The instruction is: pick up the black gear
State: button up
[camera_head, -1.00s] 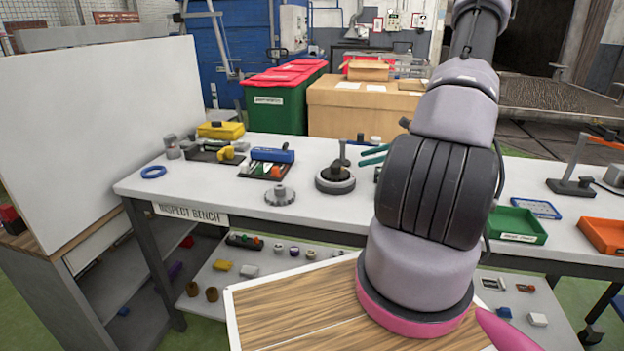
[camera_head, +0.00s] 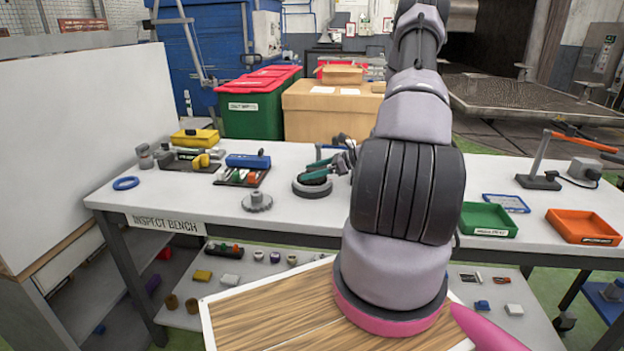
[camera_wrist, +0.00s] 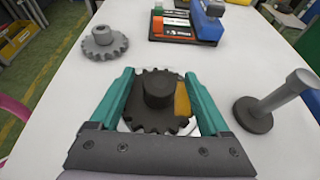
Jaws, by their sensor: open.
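The black gear (camera_wrist: 158,95) has a toothed rim and a round hub, and sits on a pale round base on the bench. My gripper (camera_wrist: 160,80) is open, with its green fingers on either side of the gear in the wrist view. A yellow patch shows beside the hub near the right finger. I cannot tell whether the fingers touch the gear. In the head view my gripper (camera_head: 318,168) is over the round base (camera_head: 312,189), and it mostly hides the gear.
A grey gear (camera_wrist: 104,43) lies left of the black gear. A dark post on a round foot (camera_wrist: 254,114) stands close to the right finger. A black tray of parts (camera_wrist: 185,28) lies beyond. Green (camera_head: 487,220) and orange (camera_head: 583,227) trays lie further right on the bench.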

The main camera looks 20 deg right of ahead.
grip_shut()
dwell(1.4)
